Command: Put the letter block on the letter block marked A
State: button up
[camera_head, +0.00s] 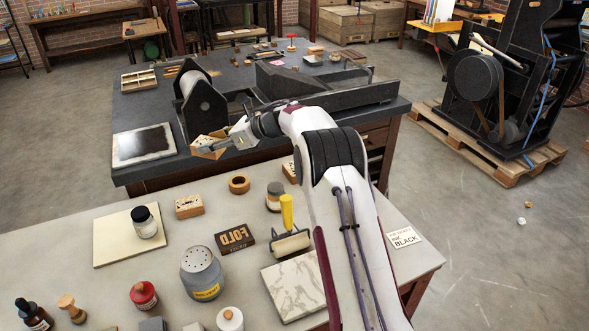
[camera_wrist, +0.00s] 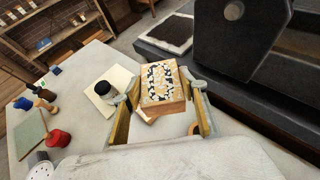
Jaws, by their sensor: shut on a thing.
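My gripper (camera_head: 222,143) is shut on a wooden letter block (camera_head: 206,150), held in the air above the far edge of the near table. In the wrist view the letter block (camera_wrist: 162,82) sits between the two fingers, tilted, its patterned black-and-cream face showing. A pale wooden block with dark marks (camera_head: 189,206) stands on the near table, below and left of my gripper. Another wooden block (camera_head: 290,172) is partly hidden by my arm. I cannot read an A on either.
The press table (camera_head: 230,164) stands behind.

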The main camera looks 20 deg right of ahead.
jog(key=s+d+m+t+h, duration=0.3)
jog(key=d+m+h, duration=0.2)
jog(key=d, duration=2.3)
jog(key=shift+a+f, duration=0.15)
jog(key=shift+f, duration=2.4)
notch_tip(320, 180, down, 6)
jog(key=shift+f, duration=0.15)
jog(key=shift+f, duration=1.85)
jog(key=shift+f, duration=0.15)
